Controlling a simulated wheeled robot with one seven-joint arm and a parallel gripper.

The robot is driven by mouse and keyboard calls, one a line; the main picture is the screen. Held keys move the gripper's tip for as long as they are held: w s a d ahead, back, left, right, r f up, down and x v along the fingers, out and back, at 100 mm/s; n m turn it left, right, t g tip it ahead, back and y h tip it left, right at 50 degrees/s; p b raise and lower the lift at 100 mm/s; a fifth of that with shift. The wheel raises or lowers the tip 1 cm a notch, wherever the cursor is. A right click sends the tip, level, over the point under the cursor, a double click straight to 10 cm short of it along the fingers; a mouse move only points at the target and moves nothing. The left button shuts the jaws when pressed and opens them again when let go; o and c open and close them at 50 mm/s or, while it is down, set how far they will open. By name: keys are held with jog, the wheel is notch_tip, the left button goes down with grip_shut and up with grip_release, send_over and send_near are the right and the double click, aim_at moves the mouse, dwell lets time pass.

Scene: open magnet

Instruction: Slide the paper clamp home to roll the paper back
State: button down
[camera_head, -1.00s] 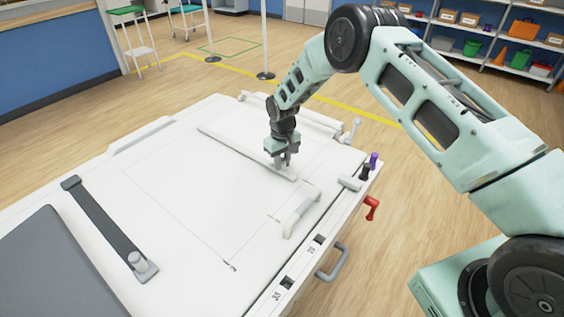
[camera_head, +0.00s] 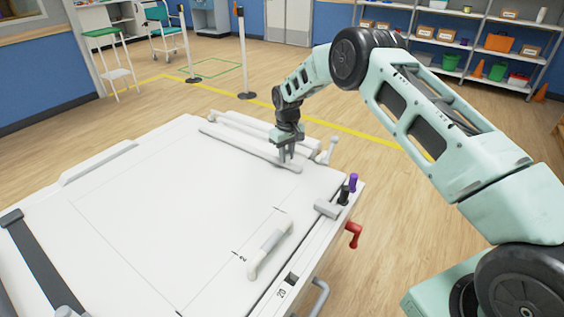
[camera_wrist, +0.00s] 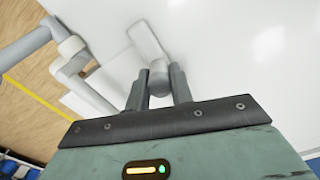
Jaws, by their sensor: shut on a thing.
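The paper clamp is a long, thin white bar (camera_head: 240,147) lying across the far part of the white table top, close to and roughly along the white roller (camera_head: 262,124) at the far edge. My gripper (camera_head: 286,157) points down at the bar's right end. In the wrist view, the fingers (camera_wrist: 158,84) are shut on a round grey knob (camera_wrist: 158,70) at the end of the bar (camera_wrist: 146,40). A small gap seems to remain between bar and roller. The paper is hard to tell from the white top.
A white crank (camera_head: 328,152) stands at the roller's right end. Purple (camera_head: 353,182) and black (camera_head: 344,194) knobs, a grey block (camera_head: 327,208) and a red crank (camera_head: 354,232) line the right edge. A white handle (camera_head: 268,254) and a dark strap (camera_head: 38,262) lie nearer. The middle is clear.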

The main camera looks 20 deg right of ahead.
jog(key=shift+w+d, duration=0.2)
jog(key=shift+d, duration=0.1)
jog(key=shift+r, duration=0.1)
jog(key=c, duration=1.2)
grip_release()
jog(key=shift+w+d, duration=0.1)
jog(key=shift+d, duration=0.05)
jog(key=shift+c, duration=0.2)
jog(key=shift+r, duration=0.1)
notch_tip(320, 180, up, 17)
jog(key=b, duration=0.1)
